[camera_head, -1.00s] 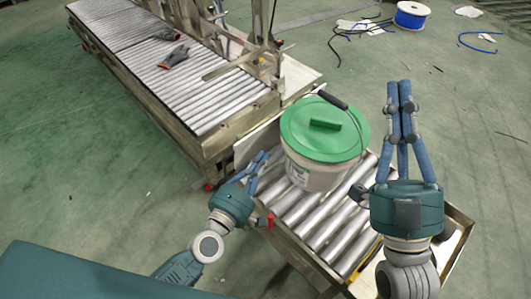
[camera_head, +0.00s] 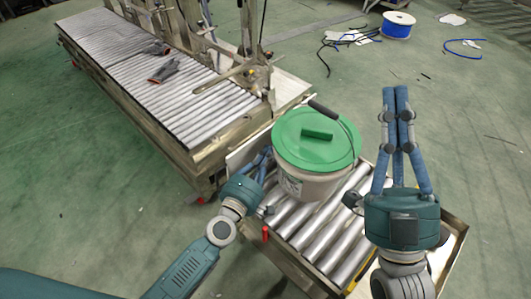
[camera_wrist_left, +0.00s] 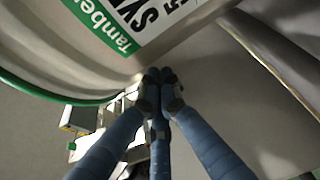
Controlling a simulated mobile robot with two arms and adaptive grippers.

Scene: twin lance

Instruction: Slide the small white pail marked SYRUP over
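The white pail (camera_head: 312,187) has a green lid (camera_head: 315,140) and a dark-gripped wire handle. It stands upright on the short roller conveyor (camera_head: 345,235). In the left wrist view, the pail's side (camera_wrist_left: 60,60) fills the top left, with a partly cut-off label (camera_wrist_left: 125,20) reading "SY". My right gripper (camera_head: 396,92) is shut and empty, right of the pail.
A longer roller conveyor (camera_head: 150,85) with dark gloves (camera_head: 165,67) on it runs away to the upper left. A red lever (camera_head: 265,234) sticks out at the short conveyor's near side. Rollers in front of the pail are clear. A cable reel (camera_head: 397,27) lies far off on the floor.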

